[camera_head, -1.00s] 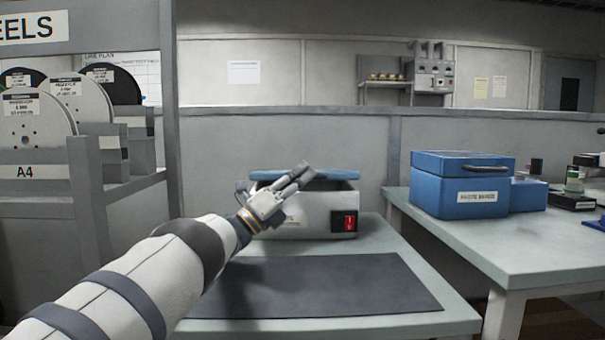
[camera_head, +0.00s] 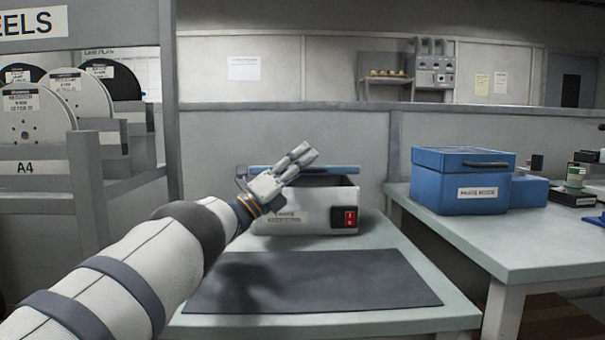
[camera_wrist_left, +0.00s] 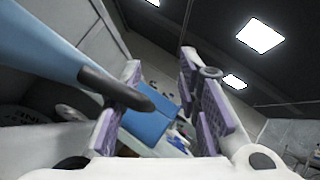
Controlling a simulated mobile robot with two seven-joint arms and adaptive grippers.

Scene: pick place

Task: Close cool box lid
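The cool box appears to be the white box (camera_head: 285,221) with a red switch on the middle table. Its blue lid (camera_head: 340,168) shows nearly edge-on above the box, with a dark gap under it, so it is not fully down. My left gripper (camera_head: 304,154) is at the lid's front left, its fingertips above the lid edge. In the left wrist view its fingers (camera_wrist_left: 163,95) are apart. The blue lid (camera_wrist_left: 40,50) with a dark handle (camera_wrist_left: 115,90) is close at the left finger; I cannot tell whether they touch. My right gripper is not in view.
A dark mat (camera_head: 315,282) lies clear in front of the box. A blue box with a handle (camera_head: 462,184) stands on the right table (camera_head: 520,235). A rack with reels (camera_head: 85,100) is on the left. A grey partition (camera_head: 290,135) stands behind.

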